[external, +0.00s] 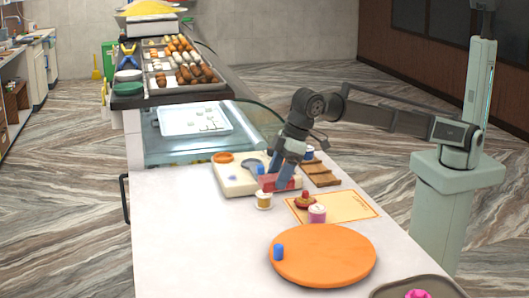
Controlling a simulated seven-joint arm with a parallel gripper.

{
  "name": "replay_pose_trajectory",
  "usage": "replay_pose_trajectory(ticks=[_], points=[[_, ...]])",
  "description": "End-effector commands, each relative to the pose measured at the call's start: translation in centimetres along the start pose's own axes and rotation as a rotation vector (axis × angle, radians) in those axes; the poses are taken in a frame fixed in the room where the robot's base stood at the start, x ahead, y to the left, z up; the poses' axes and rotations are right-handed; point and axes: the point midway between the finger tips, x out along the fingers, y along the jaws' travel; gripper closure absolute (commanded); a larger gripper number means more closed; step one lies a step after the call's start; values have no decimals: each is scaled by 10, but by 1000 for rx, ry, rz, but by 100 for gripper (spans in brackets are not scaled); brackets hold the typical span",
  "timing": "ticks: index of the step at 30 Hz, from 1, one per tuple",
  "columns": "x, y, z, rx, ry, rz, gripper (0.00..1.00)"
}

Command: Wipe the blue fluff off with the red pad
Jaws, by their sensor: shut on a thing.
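My gripper (281,180) is shut on the red pad (272,186), holding it low over the right part of a cream board (234,189). Whether the pad touches the board cannot be told. A small pale blue patch (232,178), which looks like the blue fluff, lies on the board to the left of the pad, apart from it. A brighter blue thing (260,169) shows just left of my fingers; its shape is partly hidden.
The board also bears an orange round thing (223,157) and a dark spoon-like thing (251,164). A small jar (264,201) stands close in front. The counter's front left is clear.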

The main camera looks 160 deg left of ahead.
Motion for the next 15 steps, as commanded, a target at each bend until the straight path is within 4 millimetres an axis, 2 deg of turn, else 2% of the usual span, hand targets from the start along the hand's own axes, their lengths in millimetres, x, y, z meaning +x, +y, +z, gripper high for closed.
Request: replay_pose_trajectory(ticks=[9,15], points=[[9,90,-39,94,0,39,61],[12,139,-63,163,0,68,61]])
